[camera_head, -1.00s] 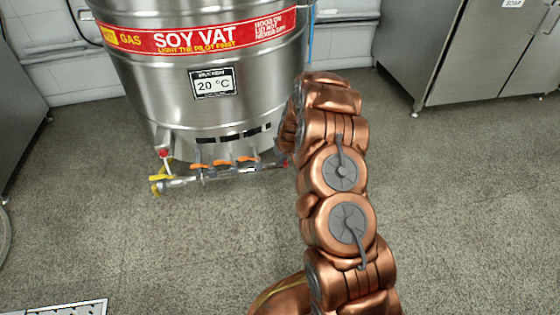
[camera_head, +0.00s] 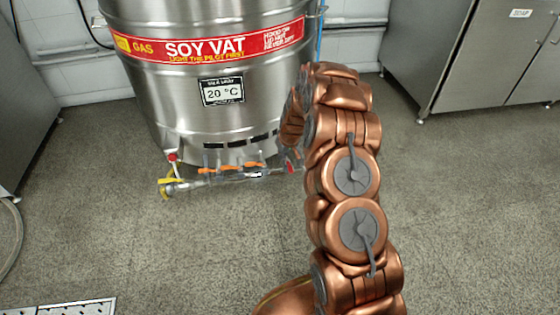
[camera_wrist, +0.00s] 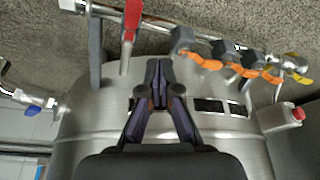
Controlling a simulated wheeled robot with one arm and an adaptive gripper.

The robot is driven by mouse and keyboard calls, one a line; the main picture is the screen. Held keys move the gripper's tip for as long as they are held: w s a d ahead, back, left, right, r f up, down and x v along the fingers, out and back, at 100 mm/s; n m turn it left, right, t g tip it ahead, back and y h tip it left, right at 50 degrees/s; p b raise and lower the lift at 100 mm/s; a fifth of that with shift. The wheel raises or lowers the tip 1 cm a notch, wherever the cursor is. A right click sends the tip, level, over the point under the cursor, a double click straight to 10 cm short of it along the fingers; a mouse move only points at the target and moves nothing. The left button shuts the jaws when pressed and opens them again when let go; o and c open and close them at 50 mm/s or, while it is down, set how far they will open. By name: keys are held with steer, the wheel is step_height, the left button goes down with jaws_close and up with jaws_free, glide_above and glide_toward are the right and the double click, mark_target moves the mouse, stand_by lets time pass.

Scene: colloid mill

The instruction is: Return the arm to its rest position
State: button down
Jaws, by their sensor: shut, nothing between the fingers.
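My arm rises from the bottom right of the head view and bends over toward the vat; its gripper is hidden there. In the wrist view my gripper (camera_wrist: 158,68) is shut with nothing between its fingers. Its tips are near the vat's lower wall and the gas pipe (camera_wrist: 170,31), apart from the red-handled valve (camera_wrist: 130,25) as far as I can tell. The steel soy vat (camera_head: 215,100) stands upright behind my arm, with a red label and a display reading 20 °C.
Orange valve handles (camera_head: 226,168) and a yellow handle (camera_head: 166,187) line the gas pipe under the vat. A steel cabinet (camera_head: 440,70) marked soap stands at the right. A floor grate (camera_head: 70,309) lies at the lower left. The floor between is clear.

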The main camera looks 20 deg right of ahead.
steer(key=shift+s+d+r, duration=0.1)
steer(key=shift+d+r, duration=0.1)
steer(key=shift+r, duration=0.35)
steer(key=shift+s+d+r, duration=0.1)
steer(key=shift+d+r, duration=0.05)
steer(key=shift+r, duration=0.4)
steer(key=s+a+r+g+p, duration=0.1)
steer(key=s+a+r+p, duration=0.35)
steer(key=r, duration=0.65)
steer(key=s+a+r+y+p, duration=0.1)
steer(key=s+a+r+p, duration=0.4)
steer(key=r, duration=0.7)
steer(key=s+a+r+g+p, duration=0.1)
steer(key=s+a+r+p, duration=0.2)
steer(key=s+r+p, duration=0.6)
steer(key=s+a+r+g+p, duration=0.1)
steer(key=s+r+p, duration=0.7)
steer(key=s+r, duration=0.7)
steer(key=s+a+r+m+g+h+p, duration=0.1)
steer(key=s+r+g+p, duration=0.1)
steer(key=s+r+p, duration=0.7)
steer(key=s+r, duration=0.6)
steer(key=r, duration=0.1)
steer(key=shift+a+g, duration=0.3)
